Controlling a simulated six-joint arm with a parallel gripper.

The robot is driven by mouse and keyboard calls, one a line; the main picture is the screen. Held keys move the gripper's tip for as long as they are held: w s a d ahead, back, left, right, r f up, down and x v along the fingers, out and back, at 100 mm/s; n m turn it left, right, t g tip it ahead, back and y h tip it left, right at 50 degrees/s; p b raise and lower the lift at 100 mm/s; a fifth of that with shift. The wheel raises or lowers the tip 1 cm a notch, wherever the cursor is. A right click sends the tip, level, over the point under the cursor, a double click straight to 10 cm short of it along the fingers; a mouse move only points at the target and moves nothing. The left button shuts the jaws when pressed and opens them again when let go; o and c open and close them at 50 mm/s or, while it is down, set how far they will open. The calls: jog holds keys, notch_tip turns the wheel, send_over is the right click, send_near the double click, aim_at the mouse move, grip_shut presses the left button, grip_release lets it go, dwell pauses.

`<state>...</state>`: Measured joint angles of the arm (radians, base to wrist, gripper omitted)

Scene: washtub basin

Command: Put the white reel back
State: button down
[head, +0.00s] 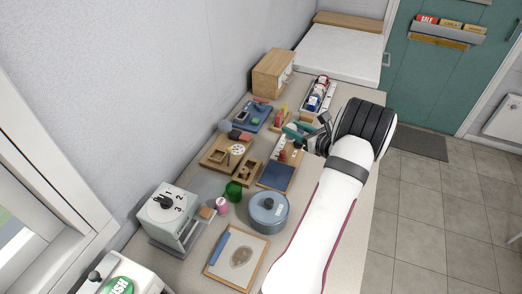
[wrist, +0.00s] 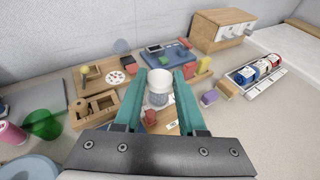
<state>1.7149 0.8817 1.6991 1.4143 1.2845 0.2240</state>
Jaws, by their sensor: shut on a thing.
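My gripper (wrist: 160,76) has teal fingers shut on a white reel (wrist: 158,88), a short cylinder with a grey-blue lower part, seen between them in the wrist view. My gripper also shows in the head view (head: 297,131), over the crowded table. The reel cannot be made out clearly there. A long light tray (wrist: 250,88) holding red, white and blue cylinders (wrist: 262,68) lies to the right of my gripper. The same tray stands beyond my gripper in the head view (head: 331,96).
A wooden drawer box (wrist: 222,30) stands at the back. A blue board (wrist: 180,55) and wooden blocks (wrist: 96,109) lie near my gripper. A purple block (wrist: 210,97) lies between gripper and tray. A blue pot (head: 268,212) and green cup (head: 233,191) stand nearer.

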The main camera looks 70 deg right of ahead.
jog(key=w+f, duration=0.2)
jog(key=w, duration=0.1)
jog(key=w+d+f, duration=0.1)
jog(key=w+f, duration=0.1)
jog(key=w, duration=0.1)
jog(key=w+f, duration=0.3)
jog(key=shift+w+d+f, duration=0.1)
jog(key=shift+w+d, duration=0.25)
jog(key=shift+d, duration=0.05)
jog(key=shift+w+d+f, duration=0.1)
jog(key=shift+w+f, duration=0.05)
jog(key=shift+f, duration=0.95)
jog(key=shift+w+f, duration=0.1)
jog(key=shift+f, duration=0.95)
jog(key=shift+f, duration=0.1)
jog(key=shift+c, duration=2.4)
grip_release()
